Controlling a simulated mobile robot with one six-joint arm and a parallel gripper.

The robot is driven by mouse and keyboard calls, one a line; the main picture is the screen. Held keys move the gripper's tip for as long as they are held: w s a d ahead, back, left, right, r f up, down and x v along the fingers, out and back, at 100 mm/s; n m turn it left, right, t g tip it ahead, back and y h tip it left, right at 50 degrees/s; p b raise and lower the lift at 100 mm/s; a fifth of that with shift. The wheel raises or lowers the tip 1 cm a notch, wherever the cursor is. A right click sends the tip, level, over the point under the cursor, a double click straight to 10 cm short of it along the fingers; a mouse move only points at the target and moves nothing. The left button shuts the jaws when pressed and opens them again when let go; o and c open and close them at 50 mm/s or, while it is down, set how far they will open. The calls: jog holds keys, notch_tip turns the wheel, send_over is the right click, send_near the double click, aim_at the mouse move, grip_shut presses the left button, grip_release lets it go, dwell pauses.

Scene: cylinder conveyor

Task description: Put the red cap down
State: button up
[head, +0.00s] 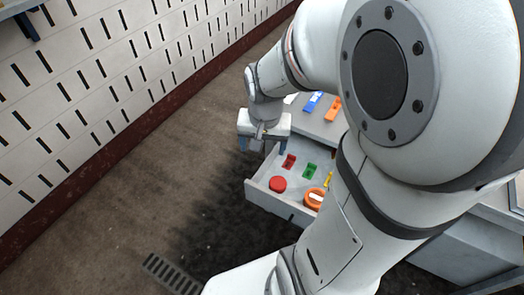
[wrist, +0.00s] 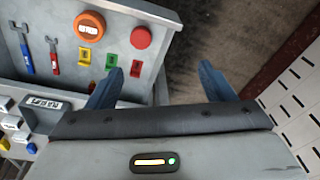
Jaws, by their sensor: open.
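A round red cap (head: 278,184) lies in an open drawer (head: 256,186), near its front left corner. It also shows in the wrist view (wrist: 141,38), close to the drawer's edge. My gripper (head: 265,143) is above the far left edge of the drawer in the head view. In the wrist view my gripper (wrist: 160,80) has its two blue fingers spread wide with nothing between them. The cap is beyond the left finger and apart from it.
The drawer also holds an orange round piece (wrist: 89,27), red (wrist: 110,62) and green (wrist: 112,39) pieces, and wrench-like tools (wrist: 54,54). A worktop with blue (head: 313,102) and orange (head: 333,108) items stands behind it. A slotted wall (head: 110,75) runs along the left, with clear floor between.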

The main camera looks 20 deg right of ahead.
jog(key=s+a+r+n+t, duration=0.1)
jog(key=s+a+r+n, duration=0.2)
jog(key=s+r+n, duration=0.2)
jog(key=shift+s+a+r+n, duration=0.15)
jog(key=shift+s+r+n, duration=0.15)
jog(key=shift+s+r, duration=0.8)
jog(key=shift+s+f, duration=0.15)
jog(key=shift+c, duration=0.6)
